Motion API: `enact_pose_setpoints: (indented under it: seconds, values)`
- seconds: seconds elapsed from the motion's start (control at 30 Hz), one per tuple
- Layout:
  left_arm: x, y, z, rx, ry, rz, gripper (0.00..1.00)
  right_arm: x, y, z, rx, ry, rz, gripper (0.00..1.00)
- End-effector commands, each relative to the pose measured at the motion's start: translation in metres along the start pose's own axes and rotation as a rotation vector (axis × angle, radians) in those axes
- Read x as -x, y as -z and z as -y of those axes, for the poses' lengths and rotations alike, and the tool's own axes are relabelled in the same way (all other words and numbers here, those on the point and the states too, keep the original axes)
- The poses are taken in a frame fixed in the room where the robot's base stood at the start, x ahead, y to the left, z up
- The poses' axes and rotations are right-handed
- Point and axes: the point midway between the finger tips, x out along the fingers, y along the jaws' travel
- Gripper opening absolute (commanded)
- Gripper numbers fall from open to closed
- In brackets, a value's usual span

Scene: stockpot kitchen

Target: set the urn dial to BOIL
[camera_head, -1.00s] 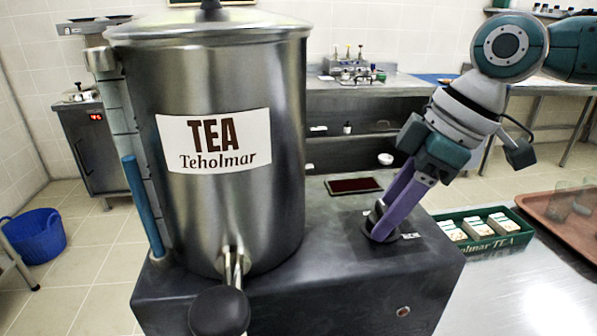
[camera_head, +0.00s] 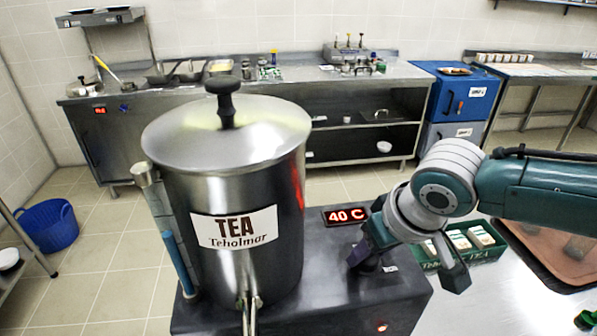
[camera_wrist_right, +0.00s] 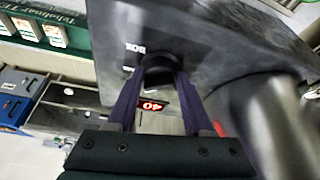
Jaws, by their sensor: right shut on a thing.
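The steel tea urn (camera_head: 235,185) stands on a dark base (camera_head: 345,305), with a lid on top and a TEA Teholmar label. A red display (camera_head: 344,215) at the back of the base reads 40 C. My right gripper (camera_head: 362,262) reaches down to the base right of the urn. In the right wrist view, its purple fingers (camera_wrist_right: 160,85) are shut on the black dial (camera_wrist_right: 160,65). White lettering lies beside the dial but is too small to read fully.
A green tea box (camera_head: 470,245) and a brown tray (camera_head: 560,250) sit on the counter right of the base. A red light (camera_head: 382,327) glows on the base front. A blue tub (camera_head: 48,225) is on the floor at left.

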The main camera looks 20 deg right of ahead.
Motion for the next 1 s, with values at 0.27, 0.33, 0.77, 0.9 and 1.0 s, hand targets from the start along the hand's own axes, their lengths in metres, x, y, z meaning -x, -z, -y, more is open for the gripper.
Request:
enact_pose_setpoints:
  seconds: [0.27,0.33,0.77,0.9,1.0]
  values:
    - [0.021,0.007,0.001,0.0,0.0,0.0,0.81,0.002,0.0,0.004,-0.245,-0.096,0.005,0.0]
    - [0.023,0.007,0.001,0.0,0.0,0.0,0.81,0.001,0.0,0.005,-0.307,-0.121,0.004,0.0]
    - [0.019,0.006,0.001,0.0,0.0,-0.001,0.81,-0.002,0.001,0.006,-0.681,-0.278,0.003,0.0]
    - [0.014,0.005,0.0,0.0,0.0,-0.001,0.81,-0.003,0.001,0.007,-0.791,-0.323,0.003,0.0]
    - [0.01,0.004,0.0,0.0,0.0,-0.001,0.81,-0.004,0.002,0.007,-0.86,-0.353,0.003,0.0]
